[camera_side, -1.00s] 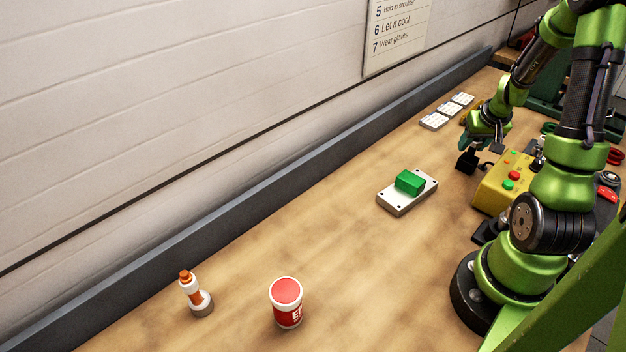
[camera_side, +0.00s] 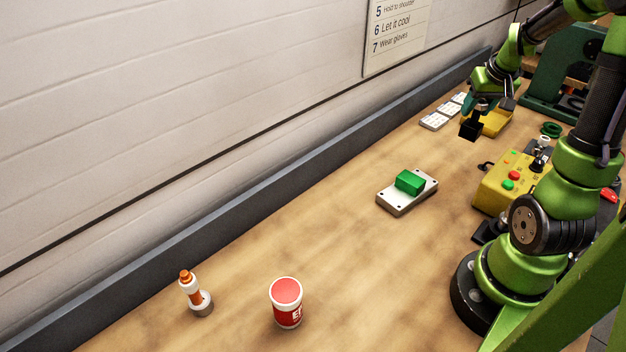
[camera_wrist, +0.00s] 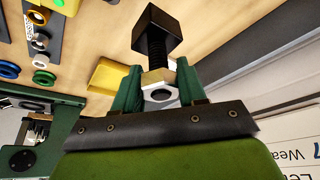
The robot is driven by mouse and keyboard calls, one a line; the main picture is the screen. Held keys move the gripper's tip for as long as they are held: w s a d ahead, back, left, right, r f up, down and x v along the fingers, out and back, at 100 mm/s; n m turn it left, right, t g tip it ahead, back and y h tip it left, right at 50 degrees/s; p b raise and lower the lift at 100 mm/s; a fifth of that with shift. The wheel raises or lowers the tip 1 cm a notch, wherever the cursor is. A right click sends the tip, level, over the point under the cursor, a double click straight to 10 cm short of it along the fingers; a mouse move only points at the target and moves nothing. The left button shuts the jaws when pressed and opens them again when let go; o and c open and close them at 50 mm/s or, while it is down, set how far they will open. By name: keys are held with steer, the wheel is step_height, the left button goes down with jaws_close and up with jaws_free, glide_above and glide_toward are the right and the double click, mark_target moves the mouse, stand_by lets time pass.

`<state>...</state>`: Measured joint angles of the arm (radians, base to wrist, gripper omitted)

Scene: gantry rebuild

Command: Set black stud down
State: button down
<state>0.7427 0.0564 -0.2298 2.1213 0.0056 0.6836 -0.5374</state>
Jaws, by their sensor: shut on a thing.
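The black stud (camera_side: 472,129) hangs from my gripper (camera_side: 481,106) in the side view, held above the bench. In the wrist view the stud (camera_wrist: 158,32) shows a square black head and a dark threaded shank. A pale hex nut-like piece (camera_wrist: 158,82) sits around the shank's lower part, between the green fingers of my gripper (camera_wrist: 159,88). The gripper is shut on the stud. The exact contact between the fingers and the stud is partly hidden.
A yellow tray (camera_side: 497,123) is just right of the stud; the white cards (camera_side: 433,121) lie to its left. A yellow control box (camera_side: 492,190) and a grey plate with a green block (camera_side: 409,181) stand nearer. A red-lidded cup (camera_side: 286,306) and orange-topped bottle (camera_side: 193,291) stand in front.

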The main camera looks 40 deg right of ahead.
steer(key=w+a+n+y, duration=0.1)
steer(key=w+a+n, duration=0.3)
steer(key=a, duration=0.6)
steer(key=w+a+n+t+y, duration=0.15)
steer(key=w+a+n, duration=0.25)
steer(key=a, duration=0.6)
steer(key=w+a+n+y, duration=0.2)
steer(key=w+a+n, duration=0.2)
steer(key=a, duration=0.6)
steer(key=s+a+f+n+g+y, duration=0.1)
steer(key=s+a+n, duration=0.15)
steer(key=a, duration=0.35)
steer(key=s+a+f+n+g+y, duration=0.1)
steer(key=a+n, duration=0.2)
steer(key=a, duration=0.3)
steer(key=shift+t, duration=0.25)
steer(key=shift+d+f, duration=0.2)
steer(key=shift+f, duration=3.85)
steer(key=shift+f, duration=0.15)
steer(key=c, duration=0.6)
jaws_free()
steer(key=shift+c, duration=0.2)
